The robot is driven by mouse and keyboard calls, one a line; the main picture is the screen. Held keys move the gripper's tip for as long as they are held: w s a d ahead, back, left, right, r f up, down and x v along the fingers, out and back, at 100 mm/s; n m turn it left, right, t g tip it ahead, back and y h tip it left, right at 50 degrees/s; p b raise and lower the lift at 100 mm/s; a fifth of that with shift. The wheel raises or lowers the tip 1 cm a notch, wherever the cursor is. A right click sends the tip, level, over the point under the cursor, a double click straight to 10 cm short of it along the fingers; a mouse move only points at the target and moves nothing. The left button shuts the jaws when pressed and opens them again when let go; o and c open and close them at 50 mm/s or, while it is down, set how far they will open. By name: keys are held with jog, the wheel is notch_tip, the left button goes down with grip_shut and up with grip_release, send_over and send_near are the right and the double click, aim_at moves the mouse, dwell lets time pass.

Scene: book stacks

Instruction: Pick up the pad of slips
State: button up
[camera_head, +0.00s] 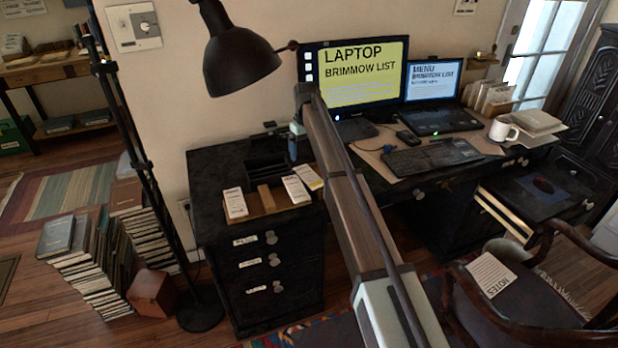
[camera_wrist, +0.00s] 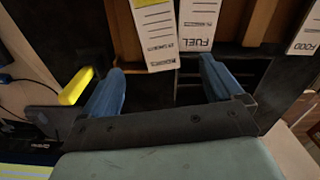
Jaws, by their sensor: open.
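Three white pads of printed slips lie on a wooden tray (camera_head: 265,208) on the black drawer cabinet. I cannot tell which one the task means. The left pad (camera_head: 235,203) lies apart; the middle pad (camera_head: 296,189) and the right pad (camera_head: 308,177) lie close together. In the wrist view, one pad (camera_wrist: 155,38) has a partly unreadable label, one is the FUEL pad (camera_wrist: 198,25), and the FOOD pad (camera_wrist: 304,35) is at the right edge. My gripper (camera_wrist: 160,80) is open and empty, its blue fingers spread below the first two pads. It also shows in the head view (camera_head: 293,145), over the cabinet's back part.
A black lamp (camera_head: 236,55) hangs over the cabinet's left part. A black organizer (camera_head: 265,160) stands behind the tray. To the right are a monitor (camera_head: 358,75), a laptop (camera_head: 435,115), a keyboard (camera_head: 432,157) and a mug (camera_head: 503,129). Books (camera_head: 90,255) are stacked on the floor.

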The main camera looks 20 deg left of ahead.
aim_at(307, 173)
jog(key=shift+d+f, duration=0.15)
jog(key=shift+f, duration=3.95)
jog(key=c, duration=1.1)
jog(key=shift+r, duration=0.15)
notch_tip(307, 173, up, 8)
jog(key=s+a+n, duration=0.1)
jog(key=a+n, duration=0.4)
jog(key=s+a+n, duration=0.1)
jog(key=a+n, duration=0.4)
jog(key=s+a+n, duration=0.1)
jog(key=a+n, duration=0.5)
jog(key=shift+s, duration=0.3)
